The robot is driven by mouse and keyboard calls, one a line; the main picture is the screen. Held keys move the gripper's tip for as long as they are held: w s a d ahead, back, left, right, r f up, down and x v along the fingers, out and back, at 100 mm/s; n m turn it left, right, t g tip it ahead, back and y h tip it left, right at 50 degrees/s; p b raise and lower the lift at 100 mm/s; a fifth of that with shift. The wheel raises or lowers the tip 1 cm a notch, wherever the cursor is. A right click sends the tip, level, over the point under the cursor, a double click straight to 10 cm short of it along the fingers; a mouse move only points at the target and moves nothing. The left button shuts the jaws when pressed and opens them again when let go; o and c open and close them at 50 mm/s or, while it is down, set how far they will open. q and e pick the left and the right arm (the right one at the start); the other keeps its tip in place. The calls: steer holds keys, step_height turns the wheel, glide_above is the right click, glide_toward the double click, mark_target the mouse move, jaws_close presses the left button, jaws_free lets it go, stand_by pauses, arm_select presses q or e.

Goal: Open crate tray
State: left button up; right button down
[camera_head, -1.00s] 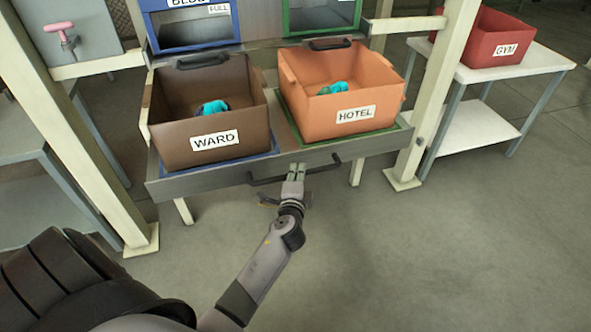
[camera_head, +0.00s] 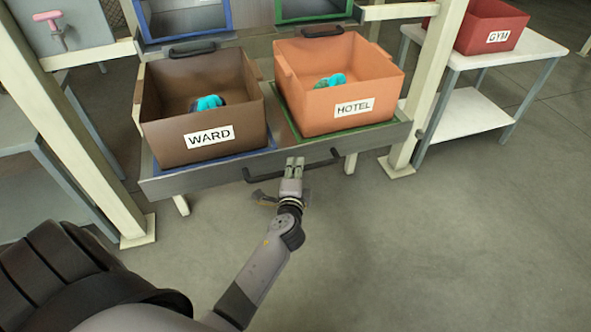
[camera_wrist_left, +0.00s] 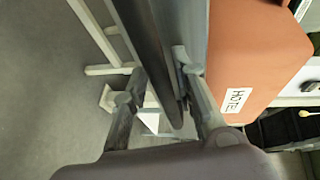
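The crate tray (camera_head: 222,174) is a grey sliding shelf with a black bar handle (camera_head: 325,163) along its front. A brown WARD crate (camera_head: 170,141) and an orange HOTEL crate (camera_head: 312,118) stand on it, each with turquoise items inside. My left gripper (camera_head: 295,163) is at the middle of the handle. In the left wrist view the fingers (camera_wrist_left: 160,85) lie on either side of the dark handle bar (camera_wrist_left: 157,60), closed around it; the exact contact is partly hidden. The HOTEL crate (camera_wrist_left: 255,60) shows beside it. My right gripper is not in view.
Cream posts (camera_head: 436,75) stand either side of the tray. Blue and green framed bays are above it. A red GYM crate (camera_head: 490,22) stands on a white side table (camera_head: 540,52) at right. The concrete floor (camera_head: 430,260) in front is clear.

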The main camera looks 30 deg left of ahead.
arm_select(q)
steer(key=shift+o, duration=0.7)
steer(key=shift+r, duration=0.1)
steer(key=shift+s+d, duration=0.25)
steer(key=shift+s, duration=0.1)
steer(key=v, duration=1.1)
steer(key=shift+s, duration=0.1)
